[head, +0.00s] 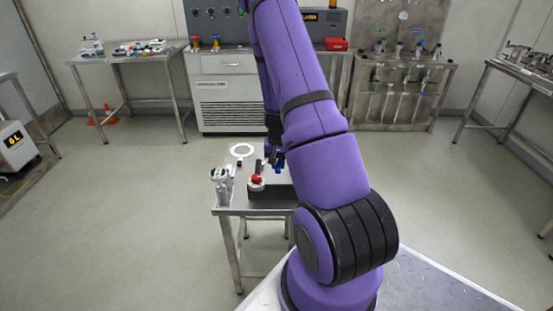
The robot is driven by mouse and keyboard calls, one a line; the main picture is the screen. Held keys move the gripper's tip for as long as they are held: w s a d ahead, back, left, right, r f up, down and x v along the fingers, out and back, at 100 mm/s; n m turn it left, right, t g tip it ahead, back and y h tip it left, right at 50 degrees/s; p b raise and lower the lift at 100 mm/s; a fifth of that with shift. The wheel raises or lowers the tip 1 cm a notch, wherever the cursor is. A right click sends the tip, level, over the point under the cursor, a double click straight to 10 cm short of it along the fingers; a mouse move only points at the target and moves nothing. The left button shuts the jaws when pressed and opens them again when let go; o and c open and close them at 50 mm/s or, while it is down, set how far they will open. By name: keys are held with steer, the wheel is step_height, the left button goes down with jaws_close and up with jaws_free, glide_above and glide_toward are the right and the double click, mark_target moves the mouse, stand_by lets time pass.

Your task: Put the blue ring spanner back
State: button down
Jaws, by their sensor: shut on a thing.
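My gripper (273,157) is low over the small steel table, partly hidden behind my purple arm. It is shut on a small blue thing (279,168), which I take to be the blue ring spanner. Only a little blue shows beside the jaws, so its shape and tilt cannot be told. A steel tool panel (365,85) with several hanging tools stands against the back wall, right of my arm. Those tools are too small to tell apart.
The small table (233,211) also holds a white ring (242,149), a red-topped item (257,180) and a metal fitting with a gauge (220,176). Benches stand at back left (130,58) and right (520,72).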

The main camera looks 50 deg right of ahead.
steer(key=shift+f, duration=3.1)
steer(key=c, duration=0.9)
jaws_free()
steer(key=shift+r, duration=3)
